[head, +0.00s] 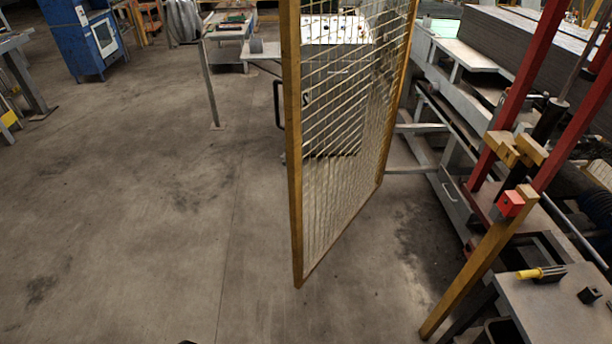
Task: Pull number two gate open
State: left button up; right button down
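The gate (293,170) is a yellow-framed wire mesh panel in the middle of the head view. It stands swung out at an angle, with its near edge towards me and apart from the yellow post (478,262) at the right. A dark mark like a number 2 (305,98) shows through the mesh. A black handle (277,104) sticks out on the left side of the near upright. Neither gripper can be made out. A tiny dark tip at the bottom edge is too small to identify.
A red box (511,204) sits on the yellow post. A grey table (570,312) with a yellow-handled tool (541,273) stands at lower right, near red machine columns (518,95). A thin grey post (211,90) stands behind left. The concrete floor (130,210) at left is clear.

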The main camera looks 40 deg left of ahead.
aim_at(296, 101)
jog(key=u, duration=0.55)
jog(key=i, duration=0.75)
jog(key=u, duration=0.8)
